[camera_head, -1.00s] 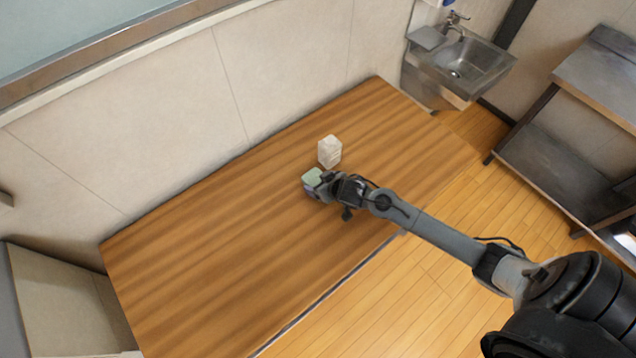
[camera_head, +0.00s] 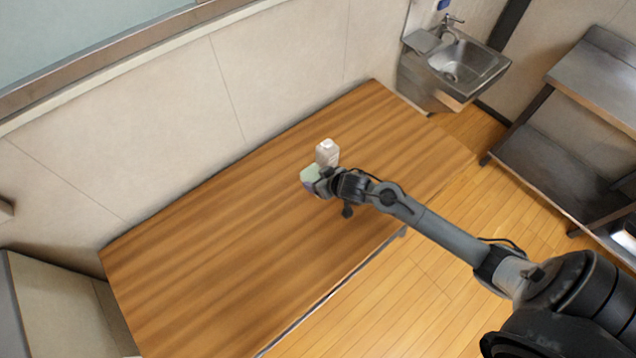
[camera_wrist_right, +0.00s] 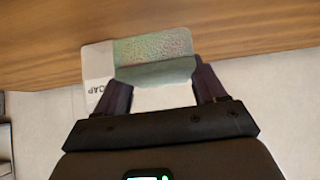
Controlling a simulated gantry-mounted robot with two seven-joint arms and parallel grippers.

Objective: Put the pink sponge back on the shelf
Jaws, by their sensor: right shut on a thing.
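My right gripper (camera_head: 321,184) is over the wooden table and shut on a small block-shaped sponge (camera_head: 310,175). The sponge looks pale green on top, with a darker purplish side in the head view. In the right wrist view the sponge (camera_wrist_right: 150,50) sits between the fingers of the gripper (camera_wrist_right: 165,92) and shows a speckled green and pinkish face. I cannot tell whether it touches the table. A metal rack with a lower shelf (camera_head: 545,160) stands at the right. My left gripper is out of view.
A white soap container (camera_head: 327,153) stands upright on the table (camera_head: 220,260) just behind the sponge; it also shows in the right wrist view (camera_wrist_right: 97,62), with partial lettering. A wall runs along the table's back. A metal sink (camera_head: 465,70) is beyond the far end. The table's left part is bare.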

